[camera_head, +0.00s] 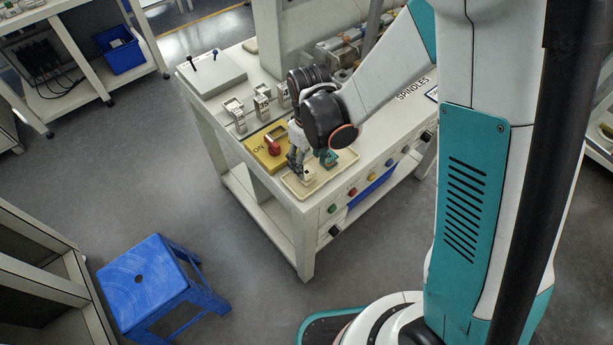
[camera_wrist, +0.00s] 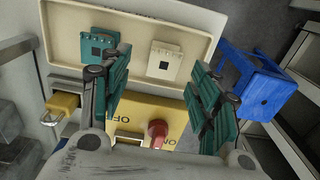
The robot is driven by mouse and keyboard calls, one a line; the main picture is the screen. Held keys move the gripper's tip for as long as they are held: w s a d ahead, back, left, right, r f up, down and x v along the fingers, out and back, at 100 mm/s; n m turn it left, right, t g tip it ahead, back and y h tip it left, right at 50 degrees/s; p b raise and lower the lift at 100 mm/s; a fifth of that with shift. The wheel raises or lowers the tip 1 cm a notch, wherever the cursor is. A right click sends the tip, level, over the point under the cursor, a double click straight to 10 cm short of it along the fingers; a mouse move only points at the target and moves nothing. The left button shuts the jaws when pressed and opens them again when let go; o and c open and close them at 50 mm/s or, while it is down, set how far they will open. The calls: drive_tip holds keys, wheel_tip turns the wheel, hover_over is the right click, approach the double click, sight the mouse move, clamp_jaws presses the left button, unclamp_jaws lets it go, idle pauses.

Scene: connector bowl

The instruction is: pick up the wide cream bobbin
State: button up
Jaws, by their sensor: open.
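The cream bobbin (camera_wrist: 164,61) has a dark square hole in its face and lies in a shallow cream tray (camera_wrist: 205,22). In the head view a small cream piece (camera_head: 309,177) shows in the tray (camera_head: 318,189), partly behind my gripper. A teal bobbin (camera_wrist: 98,46) lies to its left in the wrist view, apart from it. My gripper (camera_wrist: 160,72) is open and empty, with its teal-padded fingers to the left and right of the cream bobbin in the picture. In the head view my gripper (camera_head: 303,162) hangs over the tray; whether it touches anything is unclear.
A yellow ON/OFF panel with a red knob (camera_wrist: 157,130) sits close beside the tray. A padlock (camera_wrist: 58,104) hangs near it. Coloured buttons line the bench front (camera_head: 305,240). A blue stool (camera_head: 150,278) stands on the floor, apart from the bench.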

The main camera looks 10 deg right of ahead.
sight(308, 173)
drive_tip(key=shift+s+a+f+b, duration=0.15)
drive_tip(key=shift+f+b, duration=0.45)
drive_tip(key=shift+f, duration=0.8)
drive_tip(key=shift+s+d+f+b, duration=0.1)
drive_tip(key=shift+f+b, duration=0.5)
drive_tip(key=shift+f, duration=0.75)
drive_tip(key=shift+r, duration=0.1)
drive_tip(key=shift+c, duration=0.3)
drive_tip(key=c, duration=1.1)
